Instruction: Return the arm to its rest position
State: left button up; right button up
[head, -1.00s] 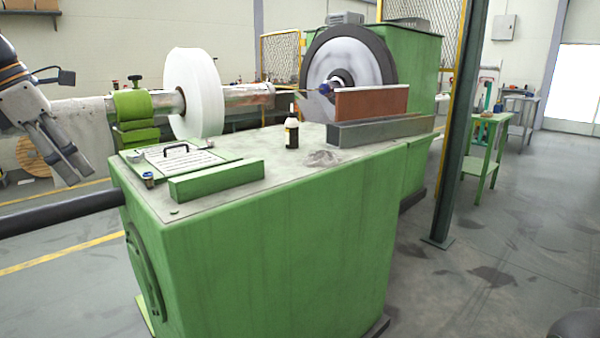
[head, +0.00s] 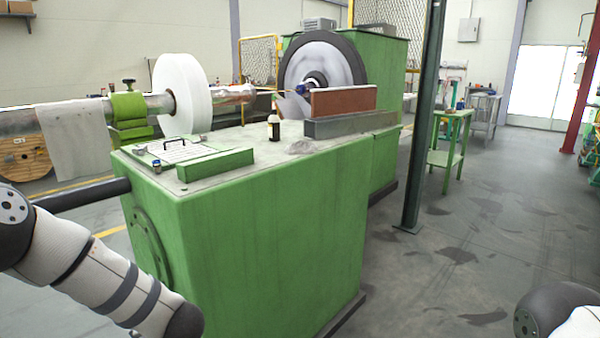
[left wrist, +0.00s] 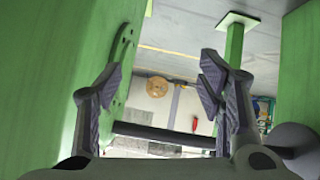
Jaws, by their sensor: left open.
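My left arm (head: 95,268) is at the lower left of the head view, low beside the green machine cabinet (head: 262,245). Its gripper is out of the head view. In the left wrist view my left gripper (left wrist: 160,98) is open, with two separate fingers and nothing between them. The cabinet's green side (left wrist: 45,90) is close to the left finger in that view. Part of my right arm (head: 560,312) shows at the lower right corner of the head view. Its gripper is out of sight.
A dark horizontal bar (head: 88,194) sticks out from the cabinet, above my left arm in the picture. A green post (left wrist: 234,42) stands near the right finger. A dark green column (head: 422,120) stands right of the cabinet. Floor (head: 480,250) at the right is clear.

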pick_arm(q)
jog(key=s+d+f+m+h, duration=0.4)
jog(key=s+d+f+m, duration=0.25)
jog(key=s+f, duration=0.4)
jog(key=s+d+f+m+g+h, duration=0.2)
jog(key=s+g, duration=0.1)
jog(key=s, duration=0.7)
jog(key=s+d+f+m+g+h, duration=0.1)
jog(key=s+d+f+m+g, duration=0.1)
jog(key=s, duration=0.9)
jog(key=s+r+m+g, duration=0.1)
jog(key=s+g, duration=0.3)
jog(key=s, duration=1)
jog(key=shift+r+g+h+p, duration=0.3)
jog(key=shift+r+h, duration=0.1)
jog(key=shift+r, duration=0.2)
jog(key=shift+m, duration=0.25)
